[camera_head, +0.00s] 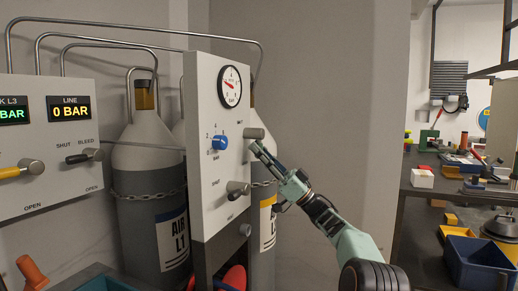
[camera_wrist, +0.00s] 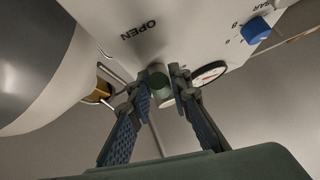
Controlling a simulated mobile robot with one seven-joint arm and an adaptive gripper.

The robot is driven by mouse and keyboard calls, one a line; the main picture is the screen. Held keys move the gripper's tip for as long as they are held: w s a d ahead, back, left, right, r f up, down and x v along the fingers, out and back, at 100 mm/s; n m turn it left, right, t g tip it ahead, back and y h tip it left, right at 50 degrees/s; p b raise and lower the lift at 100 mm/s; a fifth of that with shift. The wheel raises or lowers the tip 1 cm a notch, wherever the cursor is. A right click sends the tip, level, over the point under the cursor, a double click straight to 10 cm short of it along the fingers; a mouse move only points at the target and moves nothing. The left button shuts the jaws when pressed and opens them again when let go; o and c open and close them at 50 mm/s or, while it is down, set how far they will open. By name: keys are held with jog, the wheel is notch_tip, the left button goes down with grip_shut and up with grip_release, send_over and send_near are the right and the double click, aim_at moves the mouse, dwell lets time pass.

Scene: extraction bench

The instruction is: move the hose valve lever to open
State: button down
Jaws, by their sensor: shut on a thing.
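A pale valve panel (camera_head: 216,75) stands upright in the middle of the head view. A grey valve hub (camera_head: 254,133) sticks out at its upper right edge, with small text beside it too blurred to read. My gripper (camera_head: 259,149) reaches in from the lower right, its tips at this hub. In the wrist view my gripper (camera_wrist: 160,84) has a finger on each side of a grey-green round part (camera_wrist: 158,90), seemingly the valve's lever or hub. The fingers are shut on it and hide part of it. An upside-down OPEN label (camera_wrist: 138,30) is printed nearby.
The panel also has a gauge (camera_head: 230,86), a blue knob (camera_head: 220,143) and a lower valve lever (camera_head: 238,188). Gas cylinders (camera_head: 150,150) stand behind it. Another panel (camera_head: 60,105) with displays is at left. A cluttered bench (camera_head: 425,190) is at right.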

dwell(0.4)
jog(key=c, duration=1.8)
grip_release()
jog(key=shift+o, duration=0.2)
jog(key=v, duration=1.2)
